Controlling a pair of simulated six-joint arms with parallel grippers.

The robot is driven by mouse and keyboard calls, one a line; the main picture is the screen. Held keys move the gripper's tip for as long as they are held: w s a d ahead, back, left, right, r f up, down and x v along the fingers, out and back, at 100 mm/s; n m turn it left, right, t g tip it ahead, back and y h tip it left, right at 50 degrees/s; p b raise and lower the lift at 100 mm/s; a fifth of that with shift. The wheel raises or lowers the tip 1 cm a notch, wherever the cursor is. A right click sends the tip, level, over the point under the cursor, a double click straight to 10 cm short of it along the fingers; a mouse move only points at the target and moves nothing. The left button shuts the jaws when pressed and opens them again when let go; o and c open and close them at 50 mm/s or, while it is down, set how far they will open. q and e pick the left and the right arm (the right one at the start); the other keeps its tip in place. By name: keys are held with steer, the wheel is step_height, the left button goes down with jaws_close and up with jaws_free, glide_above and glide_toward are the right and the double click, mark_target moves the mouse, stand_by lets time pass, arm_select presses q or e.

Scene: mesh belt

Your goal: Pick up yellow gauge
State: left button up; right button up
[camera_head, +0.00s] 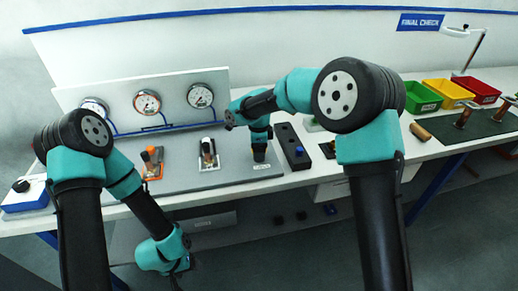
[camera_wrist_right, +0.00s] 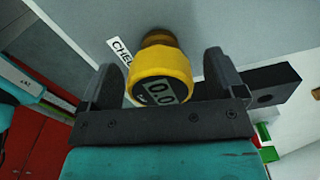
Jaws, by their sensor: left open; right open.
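The yellow gauge (camera_wrist_right: 160,74) shows in the right wrist view, with a dark display reading 0.0 and a brass-coloured fitting (camera_wrist_right: 159,38) behind it. It stands between the two spread fingers of my right gripper (camera_wrist_right: 162,84), which is open; a gap shows at the right finger. In the head view my right gripper (camera_head: 260,156) is low over the grey board, and I cannot make out the gauge there. My left gripper (camera_head: 184,264) is open and empty, hanging low in front of the table's front edge.
A grey panel with round dials (camera_head: 147,102) stands behind the board. An orange-handled valve (camera_head: 152,160) and another fitting (camera_head: 208,152) sit left of my right gripper. A dark box (camera_head: 292,146) is close on its right. Green, yellow and red bins (camera_head: 447,93) stand farther right.

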steer(key=shift+f, duration=0.6)
steer(key=shift+c, duration=0.4)
steer(key=c, duration=1.1)
steer(key=shift+r, duration=0.1)
steer(key=shift+r, duration=1.6)
steer(key=shift+s+r, duration=0.15)
steer(key=shift+s, duration=0.15)
steer(key=s+r, duration=0.1)
steer(key=s, duration=1.4)
steer(key=shift+s+a+r, duration=0.2)
steer(key=shift+a, duration=0.25)
